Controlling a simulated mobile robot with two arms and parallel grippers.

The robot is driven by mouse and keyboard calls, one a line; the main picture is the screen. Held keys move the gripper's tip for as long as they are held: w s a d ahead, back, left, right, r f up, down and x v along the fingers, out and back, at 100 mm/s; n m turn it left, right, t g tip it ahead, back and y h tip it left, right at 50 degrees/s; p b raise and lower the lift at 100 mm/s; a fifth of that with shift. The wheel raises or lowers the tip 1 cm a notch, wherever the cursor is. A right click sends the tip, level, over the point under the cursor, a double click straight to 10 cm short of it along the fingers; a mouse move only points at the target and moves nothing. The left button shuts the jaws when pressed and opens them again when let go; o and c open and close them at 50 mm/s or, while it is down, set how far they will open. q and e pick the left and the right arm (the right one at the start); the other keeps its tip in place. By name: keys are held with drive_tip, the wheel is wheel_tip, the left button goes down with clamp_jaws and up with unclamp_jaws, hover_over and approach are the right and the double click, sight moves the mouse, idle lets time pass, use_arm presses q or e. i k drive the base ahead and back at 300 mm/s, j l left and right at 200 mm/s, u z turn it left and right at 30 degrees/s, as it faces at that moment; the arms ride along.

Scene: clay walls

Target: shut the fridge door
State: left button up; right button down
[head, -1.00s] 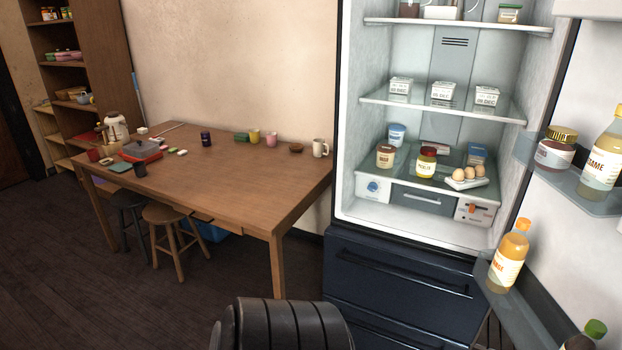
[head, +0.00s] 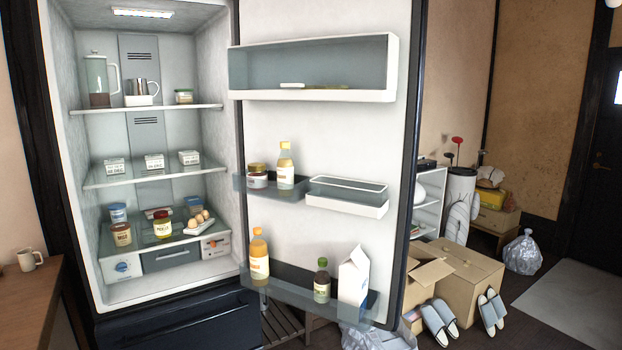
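The fridge (head: 82,225) stands at the left of the head view with its inside showing. Its door (head: 330,130) is wide open, hinged at the fridge's right side, with the shelved inner face toward me. The door's free edge (head: 411,170) is at the right. Neither of my grippers shows in the head view.
Cardboard boxes (head: 455,281), slippers (head: 438,322) and a plastic bag (head: 523,252) are on the floor right of the door. A wooden table (head: 25,300) with a mug (head: 29,258) is at the far left. A drawer front (head: 190,325) is below the fridge compartment.

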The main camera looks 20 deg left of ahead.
sight(372, 135)
drive_tip(key=u, duration=0.45)
drive_tip(key=k+u, duration=0.1)
drive_tip(key=u, duration=0.35)
drive_tip(key=j+u, duration=0.1)
drive_tip(key=u, duration=0.35)
drive_tip(key=k+j+u, duration=0.1)
drive_tip(key=u, duration=0.35)
drive_tip(key=i+l+u, duration=0.1)
drive_tip(key=l+u, duration=0.85)
drive_tip(key=l, duration=0.15)
drive_tip(key=l+u, duration=0.45)
drive_tip(key=k+l, duration=0.05)
drive_tip(key=l, duration=0.05)
